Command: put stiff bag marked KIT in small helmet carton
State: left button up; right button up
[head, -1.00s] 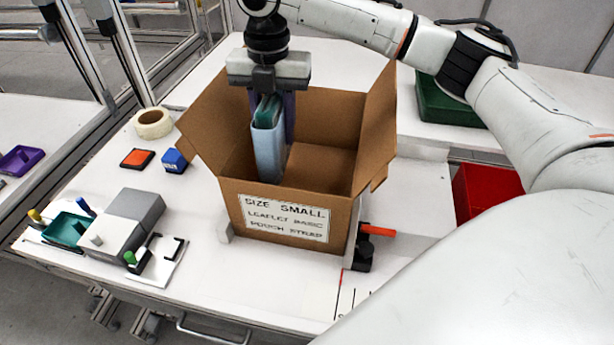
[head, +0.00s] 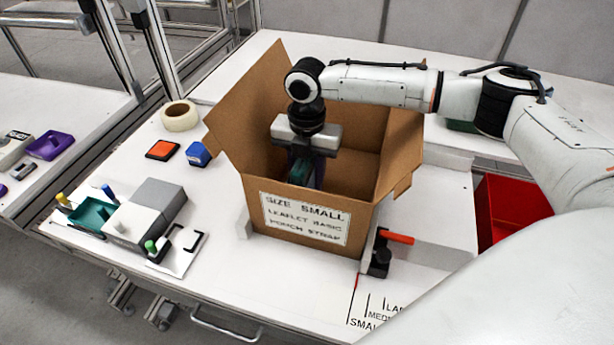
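The small helmet carton (head: 377,218) is an open brown box labelled "SIZE SMALL, LEAFLET BASIC, POUCH STRAP", standing upright on the white table with its flaps up. My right gripper (head: 305,180) points down inside it, its fingertips hidden behind the front wall. No KIT mark is readable. The gripper appears shut on the bag. Whether the bag touches the carton floor cannot be seen. My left gripper is not in view.
An orange-handled clamp (head: 381,252) stands at the carton's front right corner. A tape roll (head: 180,116), an orange pad (head: 163,150) and a blue block (head: 199,154) lie to the left. A red bin (head: 505,215) is at right.

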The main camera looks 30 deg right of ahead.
jog(key=shift+f, duration=0.15)
jog(key=o, duration=1.1)
notch_tip(320, 180, up, 12)
jog(key=shift+r+b, duration=0.2)
jog(key=shift+b, duration=0.15)
